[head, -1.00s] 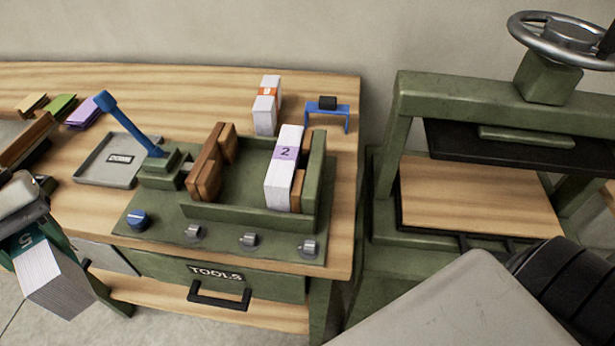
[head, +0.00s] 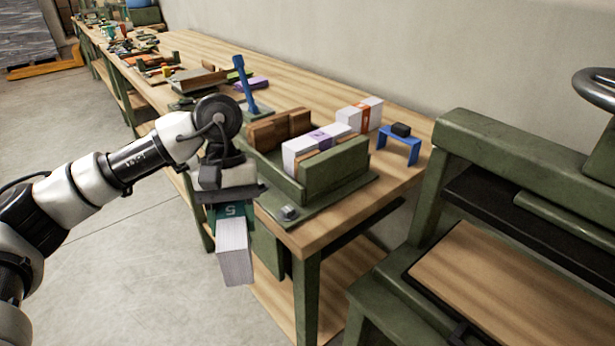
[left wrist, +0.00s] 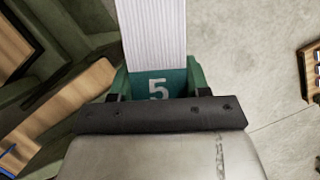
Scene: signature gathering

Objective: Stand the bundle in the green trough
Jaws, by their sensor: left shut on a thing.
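My left gripper (head: 230,207) is shut on a white paper bundle (head: 235,252) with a teal band marked 5. The bundle hangs below the gripper, in front of the bench edge and outside the green trough (head: 335,172). In the left wrist view the bundle (left wrist: 153,30) points away from the gripper (left wrist: 160,88), with its band between the fingers. The trough holds a white bundle (head: 300,150) with a purple band, upright near its right wall, and brown wooden blocks (head: 268,134) at its left. The trough's near part is partly hidden behind my left arm. My right gripper is not in view.
A bundle with an orange band (head: 360,114) and a blue stand (head: 400,146) are on the bench behind the trough. A green press (head: 480,160) stands to the right, across a gap.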

